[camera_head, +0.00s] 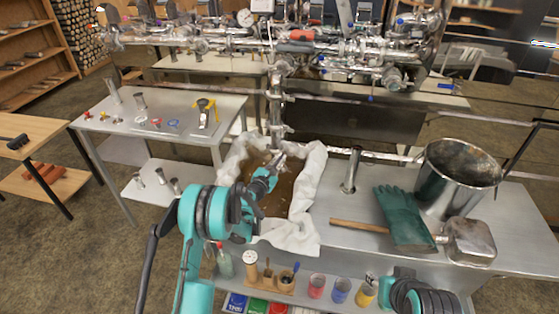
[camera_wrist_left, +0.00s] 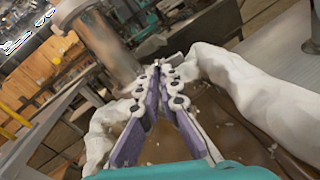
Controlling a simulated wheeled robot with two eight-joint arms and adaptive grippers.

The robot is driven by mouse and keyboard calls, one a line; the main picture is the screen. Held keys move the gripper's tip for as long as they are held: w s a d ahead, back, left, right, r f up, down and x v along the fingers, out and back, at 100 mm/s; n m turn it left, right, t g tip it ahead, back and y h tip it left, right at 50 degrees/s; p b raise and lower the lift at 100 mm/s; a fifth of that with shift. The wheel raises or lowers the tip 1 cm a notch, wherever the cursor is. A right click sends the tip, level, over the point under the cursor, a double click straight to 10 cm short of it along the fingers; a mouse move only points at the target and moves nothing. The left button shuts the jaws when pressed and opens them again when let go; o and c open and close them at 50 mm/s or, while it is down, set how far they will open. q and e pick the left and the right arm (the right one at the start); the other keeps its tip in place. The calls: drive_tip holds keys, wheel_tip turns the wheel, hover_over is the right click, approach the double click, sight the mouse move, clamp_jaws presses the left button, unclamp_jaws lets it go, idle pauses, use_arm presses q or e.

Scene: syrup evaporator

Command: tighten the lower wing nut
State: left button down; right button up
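My left gripper (camera_head: 279,157) is just below the lower end of the vertical steel pipe (camera_head: 276,105), above the cloth-lined tub. In the left wrist view its purple-padded fingers (camera_wrist_left: 164,78) run close together, with the tips by a small grey metal part (camera_wrist_left: 175,60) near the pipe's end (camera_wrist_left: 108,45). This part may be the lower wing nut. It is too small and too covered by the fingers for me to tell its shape, or whether they grip it. My right gripper is out of view; only part of my right arm shows at the bottom right.
The tub's white cloth (camera_head: 308,190) surrounds brown liquid (camera_head: 275,195) under the gripper. Valves and pipes (camera_head: 300,47) span the back. A side table (camera_head: 175,105) holds small parts.

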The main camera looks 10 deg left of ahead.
use_arm(q)
drive_tip(key=shift+f+m, duration=0.15)
drive_tip(key=shift+m, duration=5)
drive_tip(key=shift+f+m, duration=0.2)
drive_tip(key=shift+m, duration=4.9)
drive_tip(key=shift+f+m, duration=0.15)
drive_tip(key=shift+m, duration=5)
drive_tip(key=c, duration=2)
unclamp_jaws()
